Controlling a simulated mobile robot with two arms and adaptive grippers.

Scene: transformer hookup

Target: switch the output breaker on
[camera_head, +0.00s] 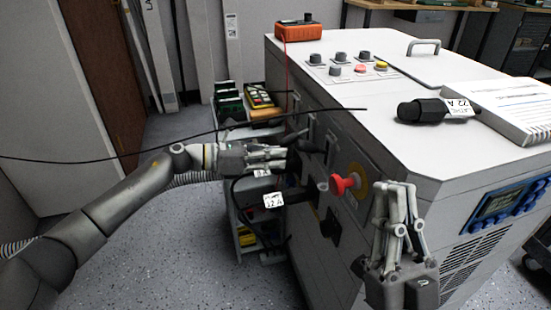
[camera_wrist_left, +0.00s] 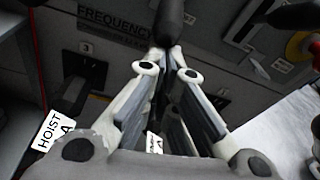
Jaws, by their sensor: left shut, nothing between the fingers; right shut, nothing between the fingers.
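My left gripper (camera_head: 286,156) reaches in from the left at the side panel of the white cabinet (camera_head: 440,175). It is shut and empty. In the left wrist view its fingers (camera_wrist_left: 168,52) converge just below a black rounded handle (camera_wrist_left: 173,18); I cannot tell whether they touch it. Dark handles (camera_head: 312,144) show by the fingertips in the head view. A black switch (camera_head: 330,227) sits lower on the panel. No breaker label is readable, so I cannot tell which is the output breaker. My right gripper (camera_head: 400,188) is shut, empty and points up before the cabinet.
A red knob (camera_head: 343,185) protrudes from the panel between my grippers. A black plug (camera_head: 422,111) and a notebook (camera_head: 500,107) lie on the cabinet top. An orange meter (camera_head: 299,31) is at the back. A labelled black connector (camera_head: 285,198) hangs below my left gripper. A thin dark cable crosses above the left arm.

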